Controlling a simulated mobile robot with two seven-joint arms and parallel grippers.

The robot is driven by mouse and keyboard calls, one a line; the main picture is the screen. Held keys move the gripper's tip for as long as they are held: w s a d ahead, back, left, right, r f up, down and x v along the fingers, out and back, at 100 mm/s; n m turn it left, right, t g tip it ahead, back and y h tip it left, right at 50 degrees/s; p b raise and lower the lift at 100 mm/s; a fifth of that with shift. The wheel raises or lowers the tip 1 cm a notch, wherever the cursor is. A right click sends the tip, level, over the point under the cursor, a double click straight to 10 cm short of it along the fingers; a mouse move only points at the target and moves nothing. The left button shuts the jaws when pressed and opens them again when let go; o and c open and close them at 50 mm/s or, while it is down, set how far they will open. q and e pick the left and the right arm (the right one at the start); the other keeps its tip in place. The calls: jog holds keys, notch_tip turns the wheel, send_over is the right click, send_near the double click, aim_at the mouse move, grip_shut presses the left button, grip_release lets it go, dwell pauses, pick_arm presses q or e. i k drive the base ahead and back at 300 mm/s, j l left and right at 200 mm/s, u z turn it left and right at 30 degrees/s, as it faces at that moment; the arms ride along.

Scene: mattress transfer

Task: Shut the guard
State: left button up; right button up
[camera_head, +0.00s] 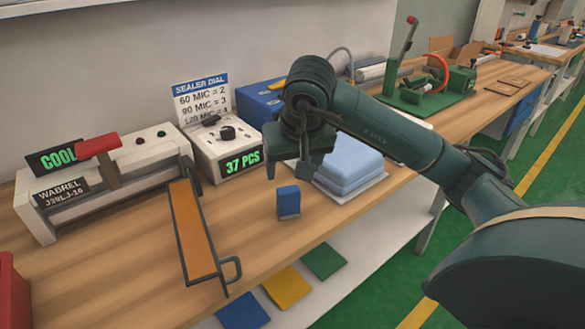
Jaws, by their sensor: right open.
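The guard (193,233) is an orange panel in a dark frame with a looped handle (231,270) at its near end. It stands swung out from the right end of the white sealer (110,178), reaching toward the table's front edge. The sealer has a red-handled lever and a green "COOL" display (56,160). My right gripper (288,168) is open and empty, pointing down above a small blue block (288,203), to the right of the guard and apart from it. My left gripper is not in view.
A white dial box (225,150) reading "37 PCS" stands behind the guard. A light-blue folded stack (348,165) lies right of my gripper. A red object (12,290) is at the lower left. Coloured sheets (285,287) lie on the shelf below. Bare tabletop lies around the guard.

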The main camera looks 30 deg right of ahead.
aim_at(201, 261)
jog(key=k, duration=1)
